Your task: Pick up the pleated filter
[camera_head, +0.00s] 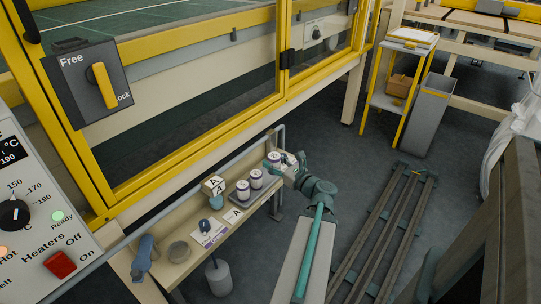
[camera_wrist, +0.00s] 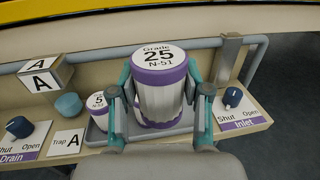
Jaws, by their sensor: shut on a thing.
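The pleated filter (camera_wrist: 160,100) is a white ribbed cylinder with purple bands at top and bottom. Its top label reads Grade 25 N-51. My gripper (camera_wrist: 160,80) is shut on it, one finger on each side of the body. The filter stands upright over a grey tray (camera_wrist: 185,126); whether its base touches the tray I cannot tell. In the head view the filter (camera_head: 273,159) shows at the tip of my gripper (camera_head: 282,168), at the far end of the shelf.
A smaller-looking purple-banded canister (camera_wrist: 98,103) stands close left of the filter. An Inlet knob (camera_wrist: 232,98) is on the right, a Drain knob (camera_wrist: 19,127) on the left. A blue-grey rail (camera_wrist: 205,43) runs behind.

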